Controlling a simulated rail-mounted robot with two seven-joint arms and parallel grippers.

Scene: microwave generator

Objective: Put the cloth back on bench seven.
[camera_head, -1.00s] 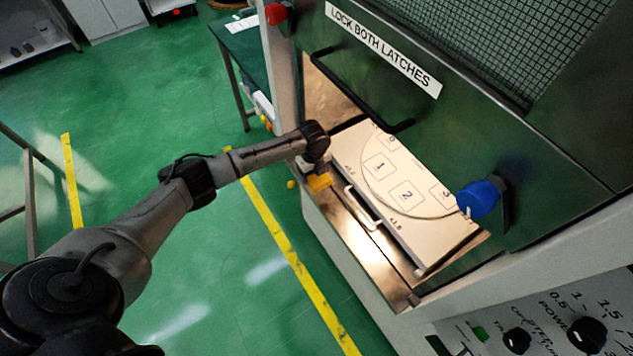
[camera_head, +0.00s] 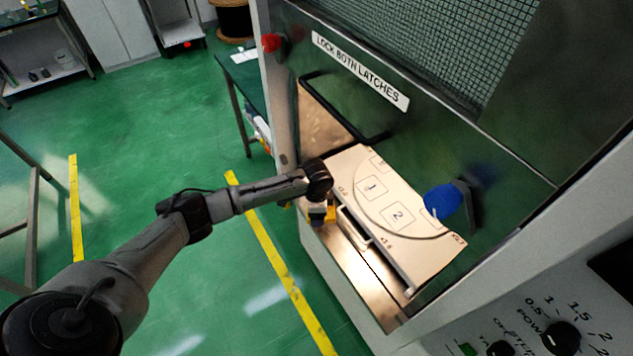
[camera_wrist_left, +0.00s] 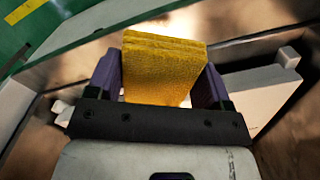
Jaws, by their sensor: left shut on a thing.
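The cloth (camera_wrist_left: 163,68) is a thick, folded yellow pad. In the left wrist view it stands between the purple fingers of my left gripper (camera_wrist_left: 160,85), which is shut on it. In the head view my left gripper (camera_head: 321,208) is at the chamber's open front, just left of the white tray's handle. Only a small yellow part of the cloth (camera_head: 331,215) shows there, and the wrist hides the rest. I cannot identify bench seven in either view. My right gripper is not in view.
The white numbered tray (camera_head: 385,202) lies inside the chamber behind a metal sill (camera_head: 372,275). The raised door (camera_head: 425,135) with a black handle hangs above. A dark-topped table (camera_head: 243,72) stands beyond the chamber. Green floor is open to the left.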

